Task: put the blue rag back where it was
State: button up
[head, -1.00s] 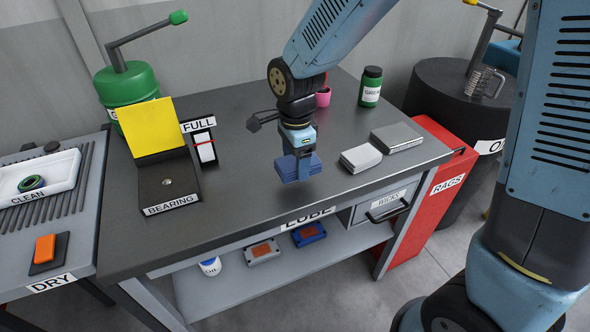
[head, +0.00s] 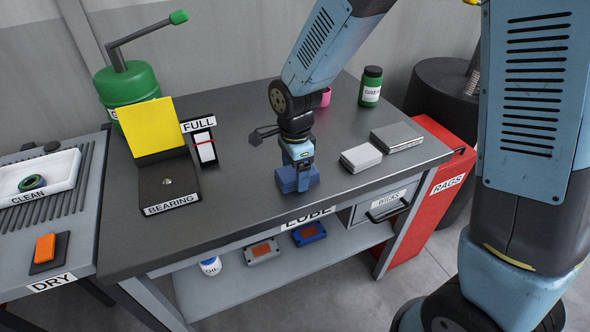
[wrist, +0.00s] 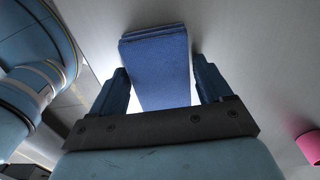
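The blue rag (head: 296,180) is a folded, layered block low over the front middle of the dark workbench top (head: 232,215). It appears to be at or very near the bench surface; I cannot tell whether it touches. My gripper (head: 303,178) points down from above with its fingers on either side of the rag. In the wrist view, the rag (wrist: 158,68) sits between the two fingers, which appear to press its sides near their tips. Small bright gaps show beside the rag closer to the palm.
To the right are a pale block (head: 361,157) and a grey box (head: 397,137). A green jar (head: 371,88) and a pink cup (head: 325,97) stand behind. The bearing stand (head: 168,183) is left. A red rags bin (head: 433,190) adjoins the bench's right end. The bench front-left is clear.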

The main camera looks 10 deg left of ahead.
aim_at(295, 172)
jog(key=shift+o, duration=1.3)
notch_tip(295, 172, up, 12)
jog(key=d+r+n+t, duration=0.1)
jog(key=d+r+n, duration=0.2)
jog(key=d+r, duration=0.5)
jog(key=s+d+r+n+t, duration=0.2)
jog(key=s+d+r+n, duration=0.1)
jog(key=d, duration=0.8)
jog(key=s+d+r+n+t, duration=0.2)
jog(key=s+d+n, duration=0.3)
jog(key=d, duration=0.6)
jog(key=shift+s+d+r+n+t, duration=0.3)
jog(key=shift+s+d+r, duration=0.15)
jog(key=shift+s, duration=0.85)
jog(key=shift+a, duration=0.1)
